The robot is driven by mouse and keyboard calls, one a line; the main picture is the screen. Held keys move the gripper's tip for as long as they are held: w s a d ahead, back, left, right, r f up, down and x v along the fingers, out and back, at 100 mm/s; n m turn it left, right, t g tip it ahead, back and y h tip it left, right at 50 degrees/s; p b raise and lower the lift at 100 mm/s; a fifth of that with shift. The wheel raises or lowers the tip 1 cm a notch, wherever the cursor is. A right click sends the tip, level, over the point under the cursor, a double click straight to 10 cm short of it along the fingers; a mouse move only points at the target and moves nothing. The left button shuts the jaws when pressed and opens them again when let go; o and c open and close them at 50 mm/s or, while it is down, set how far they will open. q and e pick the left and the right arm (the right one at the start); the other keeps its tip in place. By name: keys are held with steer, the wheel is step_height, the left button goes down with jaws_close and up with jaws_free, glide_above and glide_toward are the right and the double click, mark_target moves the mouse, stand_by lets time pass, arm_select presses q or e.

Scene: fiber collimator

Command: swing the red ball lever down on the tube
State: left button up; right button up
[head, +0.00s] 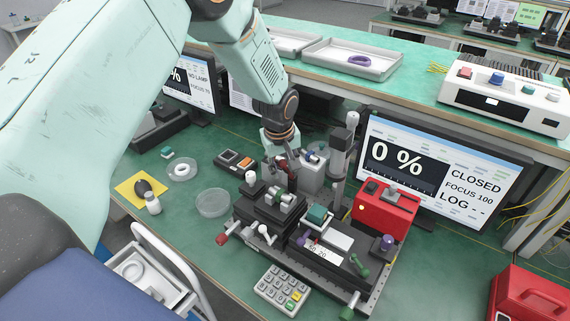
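The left arm comes down from the top left, and my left gripper (281,168) is at the rear of the black alignment stage (265,212). A small dark red piece (283,163) shows right at its fingertips; it may be the red ball of the lever. The fingers are small and partly hidden, so I cannot tell whether they are open or shut on it. The tube cannot be made out clearly; small silver and green parts (287,198) sit on the stage just in front of the gripper. My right gripper is not in view.
A red box (385,209) and a monitor (440,170) reading 0 % and CLOSED stand to the right. A grey post (341,155) rises close beside the gripper. A keypad (282,290) lies in front. A glass dish (213,203) stands left of the stage.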

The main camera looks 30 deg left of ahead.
arm_select(q)
steer(key=shift+o, duration=0.2)
steer(key=shift+w+d+r, duration=0.15)
steer(key=shift+w, duration=0.05)
steer(key=shift+r, duration=0.3)
steer(key=v, duration=1.1)
steer(key=shift+s, duration=0.2)
